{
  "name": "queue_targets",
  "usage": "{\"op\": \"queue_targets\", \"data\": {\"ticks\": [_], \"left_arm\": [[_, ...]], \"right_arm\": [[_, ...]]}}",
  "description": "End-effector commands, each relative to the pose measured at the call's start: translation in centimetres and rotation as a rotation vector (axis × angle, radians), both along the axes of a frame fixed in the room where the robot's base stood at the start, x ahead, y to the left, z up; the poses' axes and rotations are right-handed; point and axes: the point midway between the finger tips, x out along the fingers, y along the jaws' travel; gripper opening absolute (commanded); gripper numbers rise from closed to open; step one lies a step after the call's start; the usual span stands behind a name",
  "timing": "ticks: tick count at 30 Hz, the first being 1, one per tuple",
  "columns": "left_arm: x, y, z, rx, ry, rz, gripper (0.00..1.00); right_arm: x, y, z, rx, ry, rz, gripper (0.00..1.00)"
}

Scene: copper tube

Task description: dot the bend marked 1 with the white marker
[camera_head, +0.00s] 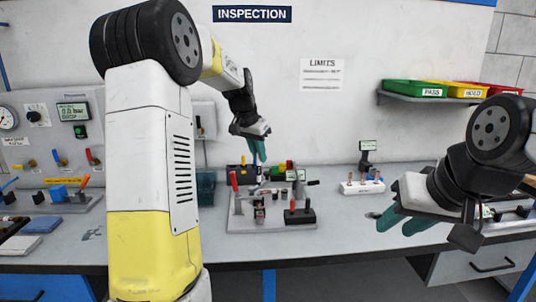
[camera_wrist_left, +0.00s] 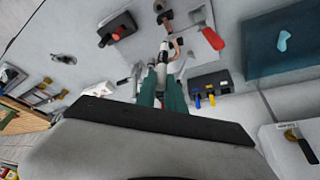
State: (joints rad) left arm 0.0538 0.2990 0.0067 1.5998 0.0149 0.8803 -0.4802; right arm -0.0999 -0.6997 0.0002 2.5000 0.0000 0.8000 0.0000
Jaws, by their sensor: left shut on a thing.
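My left gripper (camera_head: 257,158) reaches down over the grey fixture plate (camera_head: 240,222). In the left wrist view its teal fingers (camera_wrist_left: 161,92) are shut on the slim white marker (camera_wrist_left: 162,68), which points away towards the fixture. A piece of copper tube (camera_wrist_left: 176,43) shows just past the marker's far end; I cannot tell whether they touch. In the head view the copper tube (camera_head: 260,203) is small, held at the fixture. The bend's number cannot be read. My right gripper (camera_head: 405,222) is open and empty over the bench's right part.
A red-handled clamp (camera_wrist_left: 213,38) stands close beside the tube. A white holder with several pegs (camera_head: 362,187) stands right of the fixture. The bench front centre is clear.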

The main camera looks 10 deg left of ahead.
Motion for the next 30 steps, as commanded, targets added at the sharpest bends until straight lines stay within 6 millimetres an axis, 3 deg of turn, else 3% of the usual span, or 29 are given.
{"op": "queue_targets", "data": {"ticks": [21, 30], "left_arm": [[0.0, 0.0, -5.5, -0.001, 0.001, 0.001, 0.00], [0.0, 0.0, -6.2, 0.000, 0.000, 0.000, 0.00]], "right_arm": [[0.0, 0.0, 0.0, 0.000, 0.000, 0.000, 0.35], [0.0, 0.0, 0.0, 0.000, 0.000, 0.000, 0.35]]}}
